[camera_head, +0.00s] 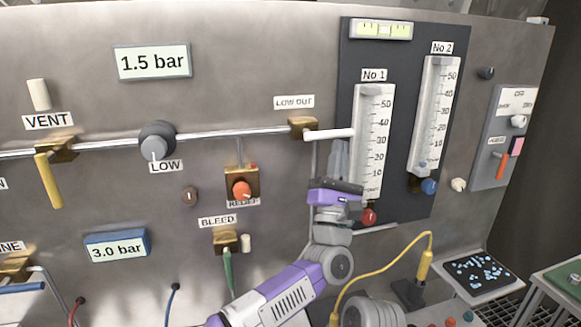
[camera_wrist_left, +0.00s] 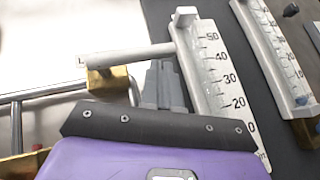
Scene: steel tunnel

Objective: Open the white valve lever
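The white valve lever (camera_head: 330,134) sticks out level to the right from a brass valve body (camera_head: 302,128) under the LOW OUT label. Its free end is near the No 1 gauge. In the left wrist view the lever (camera_wrist_left: 135,54) runs across the upper middle. My left gripper (camera_head: 338,158) points up just below the lever, in front of the dark gauge board. Its grey fingers (camera_wrist_left: 165,85) look closed together, with nothing seen between them. The tips appear close under the lever; whether they touch it I cannot tell. My right gripper is not in view.
The No 1 gauge (camera_head: 372,140) stands right beside my left gripper, with a red knob (camera_head: 369,217) below it. The steel pipe (camera_head: 225,134) runs left from the valve. A brass relief valve (camera_head: 241,186) and a green bleed lever (camera_head: 228,270) are lower left.

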